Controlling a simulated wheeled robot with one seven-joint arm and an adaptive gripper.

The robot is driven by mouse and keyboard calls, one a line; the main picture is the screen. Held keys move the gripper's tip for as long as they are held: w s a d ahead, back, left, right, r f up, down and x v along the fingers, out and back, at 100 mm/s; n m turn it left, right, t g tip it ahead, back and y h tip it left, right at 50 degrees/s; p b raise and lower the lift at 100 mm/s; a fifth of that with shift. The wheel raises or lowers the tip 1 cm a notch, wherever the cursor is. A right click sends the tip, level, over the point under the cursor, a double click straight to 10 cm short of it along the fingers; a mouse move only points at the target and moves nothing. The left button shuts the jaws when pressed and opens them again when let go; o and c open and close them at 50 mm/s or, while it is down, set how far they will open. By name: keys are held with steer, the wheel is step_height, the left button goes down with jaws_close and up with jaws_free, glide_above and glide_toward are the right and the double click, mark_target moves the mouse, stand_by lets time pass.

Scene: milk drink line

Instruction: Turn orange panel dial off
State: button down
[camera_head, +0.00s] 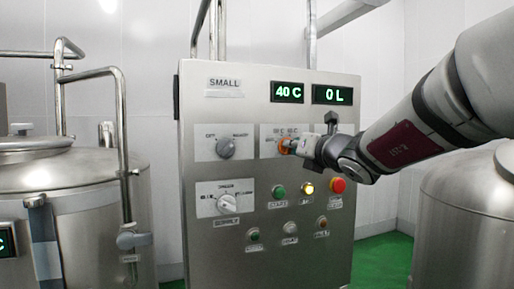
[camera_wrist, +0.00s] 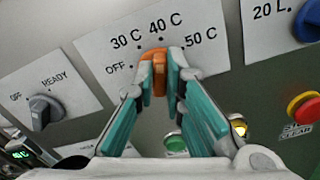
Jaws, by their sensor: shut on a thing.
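The orange dial (camera_wrist: 158,72) sits on a white label marked OFF, 30 C, 40 C and 50 C, on the steel control panel (camera_head: 230,125). In the wrist view it stands nearly upright, towards the 40 C mark; the OFF mark is at its lower left. In the head view the orange dial (camera_head: 285,146) is partly covered by my gripper (camera_head: 294,146). My gripper also shows in the wrist view (camera_wrist: 161,60), its teal-padded fingers shut on the dial, one on each side.
Displays above read 40 C (camera_head: 289,92) and 0 L (camera_head: 332,95). A grey OFF/READY knob (camera_head: 225,148) is left of the dial, a white-plated knob (camera_head: 227,204) below. The green button (camera_head: 279,191), lit yellow button (camera_head: 308,188) and red button (camera_head: 338,185) sit below the gripper.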

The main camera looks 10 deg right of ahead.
steer(key=shift+a+f+n+b, duration=0.1)
steer(key=shift+a+n+b, duration=0.1)
steer(key=shift+n+b, duration=3.95)
steer(key=shift+a+f+n+b, duration=0.1)
steer(key=shift+a+n+b, duration=0.05)
steer(key=shift+n+b, duration=3.95)
steer(key=shift+n+p, duration=0.35)
steer(key=shift+n, duration=0.3)
steer(key=c, duration=1.7)
jaws_free()
steer(key=shift+o, duration=0.2)
steer(key=s+d, duration=0.1)
steer(key=s, duration=1.1)
steer(key=shift+d, duration=0.4)
